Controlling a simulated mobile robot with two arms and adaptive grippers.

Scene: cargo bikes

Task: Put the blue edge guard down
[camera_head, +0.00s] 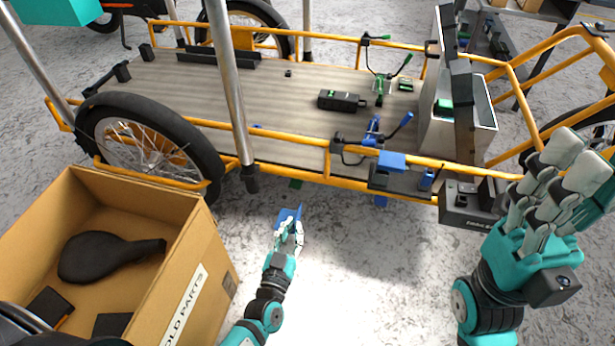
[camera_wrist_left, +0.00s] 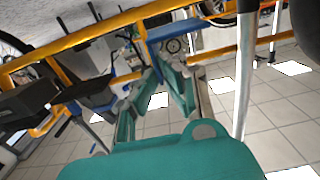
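The blue edge guard (camera_head: 288,214) is at the fingertips of my left gripper (camera_head: 290,232), above the floor in front of the cargo bike. In the left wrist view the blue edge guard (camera_wrist_left: 178,30) lies across the tips of the left gripper (camera_wrist_left: 163,62), and the fingers close in on it. Part of the guard is hidden by the fingers. My right gripper (camera_head: 555,175) is raised at the right, with its fingers spread and nothing seen between them.
A cardboard box (camera_head: 182,262) labelled old parts, holding a black saddle (camera_head: 104,256), stands left of my left arm. The bike's wooden deck (camera_head: 270,100) has yellow rails, a black case (camera_head: 341,101) and green and blue clamp-like parts. Bare floor (camera_head: 350,250) lies between my arms.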

